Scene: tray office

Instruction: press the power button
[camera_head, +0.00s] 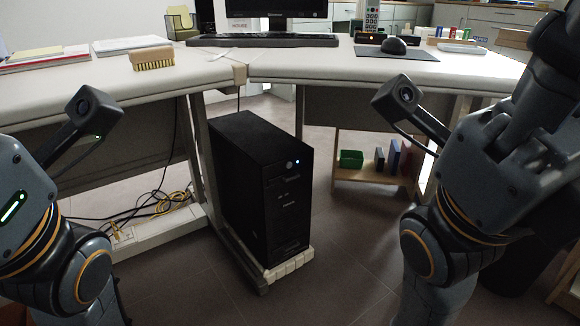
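A black computer tower (262,190) stands upright under the desk corner, its front turned toward the right. I cannot tell for sure which of the two is the power button. My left arm comes in at the left and my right arm at the right, each with a camera on a bracket. Both are apart from the tower. The fingers of neither gripper can be made out.
The tower rests on a low pale stand (289,264). Desk tops (330,62) overhang behind it, with a keyboard (262,41), brush (153,59) and mouse (394,46). Loose cables (160,204) lie left of it. A low wooden shelf (372,172) stands behind right. Floor in front is clear.

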